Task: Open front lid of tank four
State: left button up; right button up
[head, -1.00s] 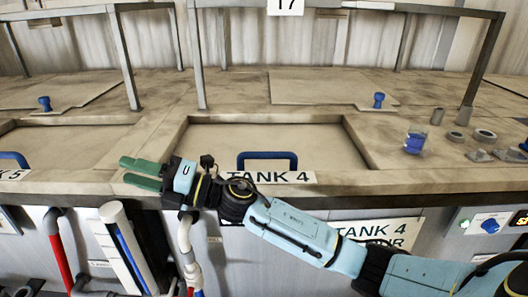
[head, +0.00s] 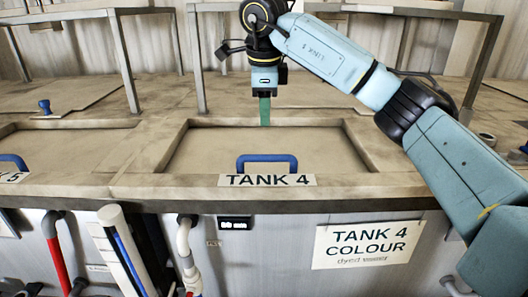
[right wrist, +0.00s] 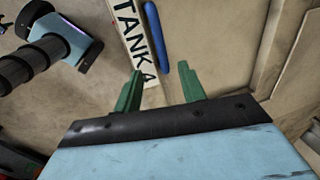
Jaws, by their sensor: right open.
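The front lid of tank four (head: 215,150) is a beige panel lying flat and closed in its recessed frame. Its blue bar handle (head: 268,162) stands at the front edge, just behind the TANK 4 label (head: 268,180). The handle also shows in the right wrist view (right wrist: 154,35). My right gripper (head: 265,123) points down over the back part of the lid, behind the handle. Its green fingers are apart and empty in the right wrist view (right wrist: 160,69), and the handle is not between them. Part of my left arm (right wrist: 62,42) shows there; its fingers are not visible.
A metal frame (head: 199,60) stands on the deck behind the lid. Tank five's blue handle (head: 12,160) is at the left. Pipes (head: 125,250) and a TANK 4 COLOUR sign (head: 368,245) are on the front below the deck edge. The lid's surface is clear.

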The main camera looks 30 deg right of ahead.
aim_at(264, 155)
jog(key=x, duration=1.3)
jog(key=shift+s+a, duration=0.1)
jog(key=shift+a, duration=0.1)
grip_shut()
